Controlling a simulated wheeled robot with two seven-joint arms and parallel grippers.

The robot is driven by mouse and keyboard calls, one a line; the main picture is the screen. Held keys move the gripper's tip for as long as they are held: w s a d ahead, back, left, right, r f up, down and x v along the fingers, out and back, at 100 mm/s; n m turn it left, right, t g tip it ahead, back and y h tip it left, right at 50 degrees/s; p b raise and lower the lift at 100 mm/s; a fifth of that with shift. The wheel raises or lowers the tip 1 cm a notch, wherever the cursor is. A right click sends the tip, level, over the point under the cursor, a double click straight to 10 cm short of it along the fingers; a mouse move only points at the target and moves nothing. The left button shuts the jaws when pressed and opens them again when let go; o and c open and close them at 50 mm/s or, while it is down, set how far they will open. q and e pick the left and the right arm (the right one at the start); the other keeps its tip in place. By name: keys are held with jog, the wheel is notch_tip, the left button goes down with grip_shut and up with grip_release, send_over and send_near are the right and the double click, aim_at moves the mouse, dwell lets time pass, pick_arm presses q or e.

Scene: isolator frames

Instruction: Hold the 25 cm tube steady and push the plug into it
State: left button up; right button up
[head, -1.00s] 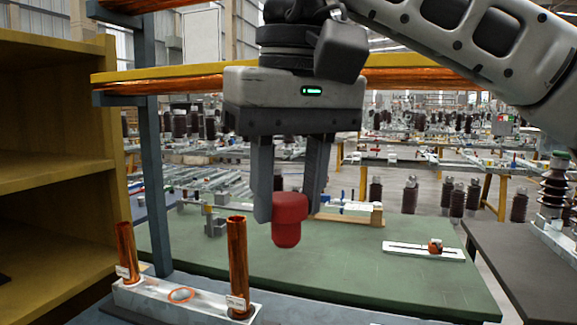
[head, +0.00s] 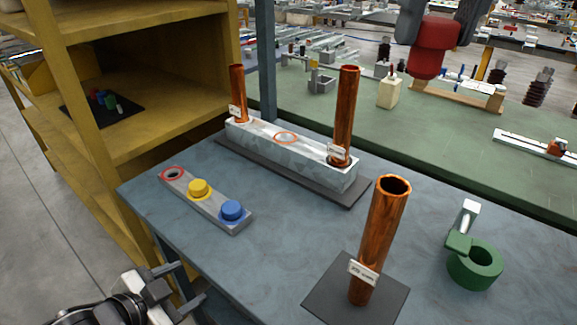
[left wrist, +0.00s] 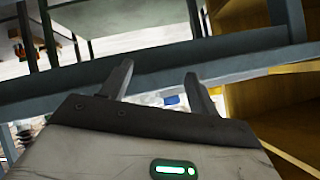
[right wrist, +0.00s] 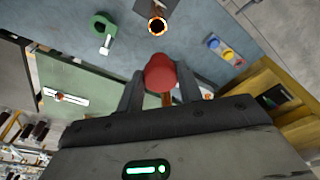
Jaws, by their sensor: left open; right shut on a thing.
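A copper tube (head: 375,240) stands upright on a dark square pad (head: 322,295) at the table's front. Its top is open and its label is too small to read surely. My right gripper (head: 437,24) is shut on a red plug (head: 432,52), high above the far side of the table, behind and right of the tube. In the right wrist view the plug (right wrist: 160,72) sits between the fingers, and the tube's open top (right wrist: 157,25) shows beyond it. My left gripper (head: 182,284) is open and empty at the table's front left edge, well left of the tube.
A pale block (head: 290,159) holds two more copper tubes (head: 345,110). A grey strip (head: 238,222) carries a yellow plug (head: 199,188), a blue plug (head: 232,210) and an empty red-ringed hole. A green ring holder (head: 475,267) lies right. A yellow shelf (head: 150,130) stands left.

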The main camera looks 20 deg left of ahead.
pick_arm(q)
notch_tip(320, 180, up, 6)
jog(key=w+m+h, duration=0.1)
jog(key=w+m, duration=0.1)
jog(key=m, duration=0.1)
jog(key=m+g+h, duration=0.3)
jog(key=h, duration=1.1)
send_near(363, 242)
jog(key=x, duration=1.2)
jog(key=shift+f, duration=0.1)
grip_shut()
pick_arm(e)
jog(key=shift+s+d+f, duration=0.1)
jog(key=shift+s+f, duration=0.05)
jog(key=shift+f, duration=2.7)
